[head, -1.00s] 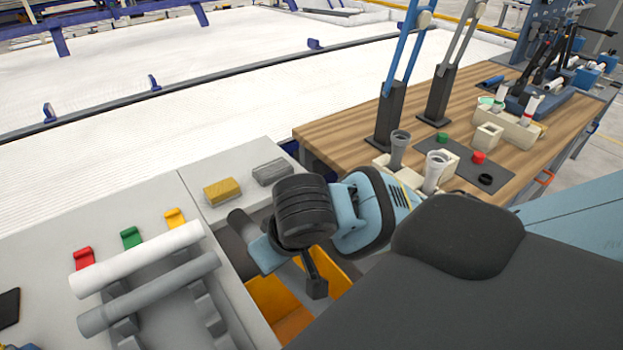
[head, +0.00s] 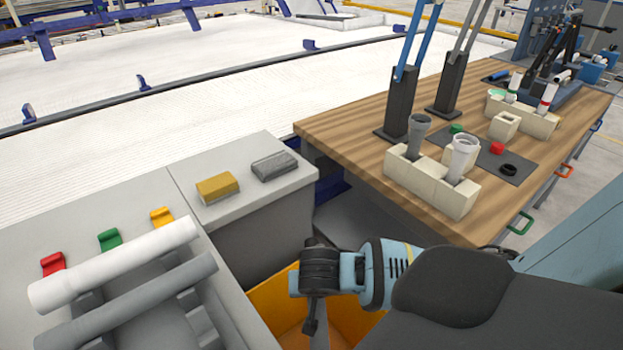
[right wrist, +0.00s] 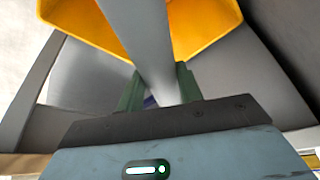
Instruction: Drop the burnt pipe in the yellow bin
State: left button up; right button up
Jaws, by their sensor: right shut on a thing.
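My right gripper (right wrist: 158,90) is shut on a grey pipe (right wrist: 150,45), with green fingers on either side of it in the right wrist view. The pipe runs from the gripper across the opening of the yellow bin (right wrist: 205,42). In the head view my right gripper (head: 312,318) is above the bin (head: 268,302), and a short length of the pipe (head: 320,341) shows below it. The pipe's far end and any burn marks cannot be made out. The arm hides part of the bin. My left gripper is not in view.
A white pipe (head: 120,264) and a grey pipe (head: 130,300) lie on a rack at the left. Yellow (head: 217,187) and grey (head: 274,166) blocks sit on the grey counter. A wooden table (head: 350,140) with pipe holders stands at right.

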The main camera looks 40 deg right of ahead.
jog(key=d+f+m+b, duration=0.2)
jog(key=d+f, duration=0.2)
jog(key=f, duration=0.3)
jog(key=shift+s+d+f+g+h, duration=0.15)
jog(key=shift+d+g+h, duration=0.15)
jog(key=shift+h, duration=0.1)
notch_tip(320, 180, down, 6)
jog(key=b, duration=0.8)
jog(key=shift+a, duration=0.1)
